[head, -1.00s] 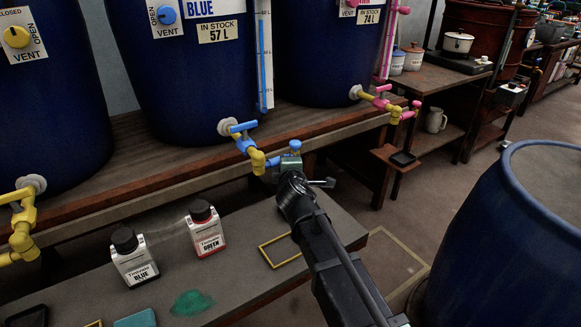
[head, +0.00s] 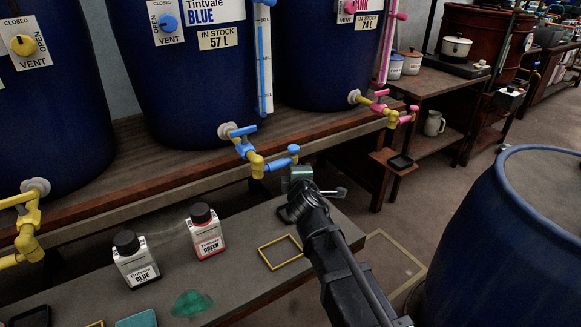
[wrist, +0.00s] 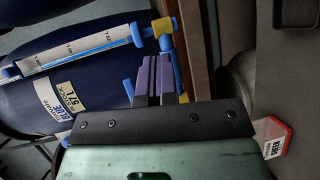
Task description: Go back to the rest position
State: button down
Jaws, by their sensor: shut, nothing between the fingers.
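My gripper (head: 301,177) is in front of the blue vat's tap, a little right of and below its blue handle (head: 294,149), with a small gap between them in the head view. In the wrist view the gripper's two purple fingers (wrist: 151,75) lie together with nothing between them. The Tintvale BLUE vat (head: 185,90) stands behind on the wooden shelf, and it also fills the left of the wrist view (wrist: 90,95). Its yellow and blue tap (head: 256,163) points out over the bench. The fingertips partly cover the tap in the wrist view.
A white Tintvale BLUE bottle (head: 136,262) and a Tintvale GREEN bottle (head: 206,233) stand on the low bench. A yellow frame (head: 280,252) and a green spill (head: 192,304) lie on it. A large blue barrel (head: 480,240) stands at the right, with open floor between.

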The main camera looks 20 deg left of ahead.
jog(key=s+d+r+p, duration=0.1)
jog(key=s+d, duration=0.3)
jog(key=d, duration=0.3)
jog(key=shift+s+d+r, duration=0.15)
jog(key=shift+s+r, duration=0.15)
jog(key=shift+s, duration=0.05)
jog(key=s+d+f+m+g+h, duration=0.3)
jog(key=d+f+m+g+h, duration=0.45)
jog(key=d+f+m, duration=0.55)
jog(key=s+d+m+g, duration=0.3)
jog(key=d+m, duration=0.2)
jog(key=d, duration=0.6)
jog(key=s+d+m+g, duration=0.3)
jog(key=s+d+m, duration=0.15)
jog(key=d, duration=0.75)
notch_tip(320, 180, up, 31)
jog(key=w+d+m+p, duration=0.1)
jog(key=p, duration=3.1)
jog(key=shift+d, duration=0.4)
